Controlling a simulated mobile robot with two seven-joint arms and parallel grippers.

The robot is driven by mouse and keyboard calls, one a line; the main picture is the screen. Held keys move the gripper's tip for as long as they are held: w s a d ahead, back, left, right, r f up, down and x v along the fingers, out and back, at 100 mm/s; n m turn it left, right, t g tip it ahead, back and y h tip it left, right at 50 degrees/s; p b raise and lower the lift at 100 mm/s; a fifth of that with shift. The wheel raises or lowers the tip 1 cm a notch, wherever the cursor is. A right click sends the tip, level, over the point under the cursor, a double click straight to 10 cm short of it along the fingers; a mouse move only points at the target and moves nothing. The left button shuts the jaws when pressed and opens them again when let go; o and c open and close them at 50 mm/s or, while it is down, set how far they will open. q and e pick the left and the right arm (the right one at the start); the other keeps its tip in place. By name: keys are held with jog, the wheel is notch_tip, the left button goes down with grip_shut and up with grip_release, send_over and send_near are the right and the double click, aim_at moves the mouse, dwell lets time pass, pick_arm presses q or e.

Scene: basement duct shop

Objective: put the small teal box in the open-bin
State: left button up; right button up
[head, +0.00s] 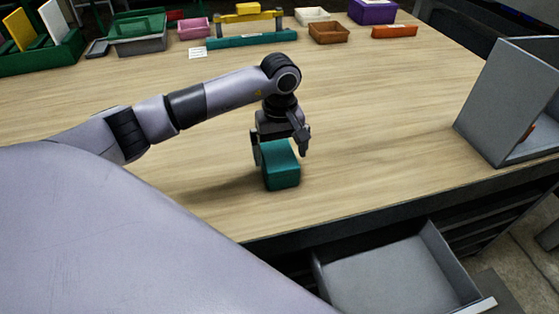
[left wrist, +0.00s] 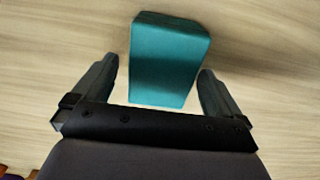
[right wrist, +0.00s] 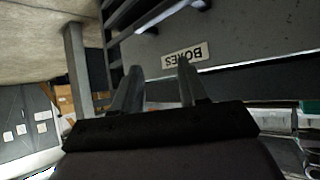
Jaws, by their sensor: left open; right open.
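The small teal box (head: 281,168) lies on the wooden table near its front edge, and it also shows in the left wrist view (left wrist: 168,62). My left gripper (head: 280,150) is open above the box. In the left wrist view its fingers (left wrist: 158,68) stand either side of the box's near part, with a gap on each side. A grey bin with an open side (head: 505,100) stands at the table's right; this looks like the open-bin. My right gripper (right wrist: 160,66) is open and empty, away from the box; it is not in the head view.
An open grey drawer (head: 390,275) juts out below the table's front edge. A label (right wrist: 184,56) marks a grey surface in the right wrist view. Several coloured trays and a teal bar (head: 252,39) line the table's back. The table between box and grey bin is clear.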

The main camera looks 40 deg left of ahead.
aim_at(279, 156)
pick_arm(q)
jog(key=f, duration=0.3)
jog(key=shift+s+f+p, duration=0.3)
jog(key=shift+p, duration=0.05)
jog(key=shift+w+f, duration=0.1)
jog(key=shift+f, duration=0.3)
jog(key=c, duration=1)
jog(key=shift+c, duration=0.5)
jog(key=shift+r, duration=0.15)
